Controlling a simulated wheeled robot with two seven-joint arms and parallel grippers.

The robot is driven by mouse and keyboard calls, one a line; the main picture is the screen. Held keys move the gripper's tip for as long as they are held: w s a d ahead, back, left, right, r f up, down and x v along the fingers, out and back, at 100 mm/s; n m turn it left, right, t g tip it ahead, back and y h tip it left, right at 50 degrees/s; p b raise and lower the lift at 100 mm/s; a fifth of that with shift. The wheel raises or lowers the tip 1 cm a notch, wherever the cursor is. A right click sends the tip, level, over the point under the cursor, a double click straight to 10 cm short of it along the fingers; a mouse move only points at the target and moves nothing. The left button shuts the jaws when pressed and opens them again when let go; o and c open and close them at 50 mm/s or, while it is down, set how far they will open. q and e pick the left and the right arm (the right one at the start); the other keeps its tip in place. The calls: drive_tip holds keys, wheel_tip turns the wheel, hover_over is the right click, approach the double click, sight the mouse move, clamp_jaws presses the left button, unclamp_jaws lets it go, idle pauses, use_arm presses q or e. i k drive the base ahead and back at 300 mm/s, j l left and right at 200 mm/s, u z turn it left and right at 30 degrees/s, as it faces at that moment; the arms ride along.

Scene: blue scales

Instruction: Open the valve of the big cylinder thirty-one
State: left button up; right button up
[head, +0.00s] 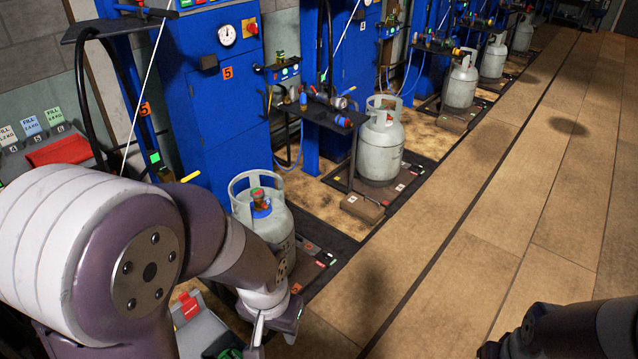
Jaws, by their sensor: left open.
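The nearest big grey gas cylinder (281,229) stands upright on a dark scale platform, just beyond my left forearm. Its brass valve with a red and green top and a blue part (261,203) sits inside the collar ring. A marking low on its side is too small to read, so I cannot tell whether it is thirty-one. My left gripper (272,332) is open and empty, pointing down in front of the cylinder and below its valve. My left arm hides the cylinder's lower left. At the bottom right only part of my right arm shows.
Another big cylinder (380,148) stands on the scale behind, with more along the row. Blue scale cabinets (215,110) line the left, with hoses and small shelves. A grey box with a red tag (195,325) is below my left arm. The tiled floor at right (500,230) is clear.

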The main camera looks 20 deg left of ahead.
sight(257, 193)
drive_tip(key=i+l, duration=0.5)
drive_tip(key=i+l+z, duration=0.15)
drive_tip(key=i+l, duration=0.4)
drive_tip(key=i, duration=0.2)
drive_tip(key=i+j+u, duration=0.1)
drive_tip(key=u, duration=0.3)
drive_tip(key=i+u, duration=0.6)
drive_tip(key=u, duration=0.25)
drive_tip(key=i+l+u, duration=0.1)
drive_tip(key=i+u, duration=0.15)
drive_tip(key=u, duration=0.2)
drive_tip(key=i+j+u, duration=0.2)
drive_tip(key=i+u, duration=0.15)
drive_tip(key=i, duration=0.2)
drive_tip(key=i+u, duration=0.35)
drive_tip(key=i, duration=0.2)
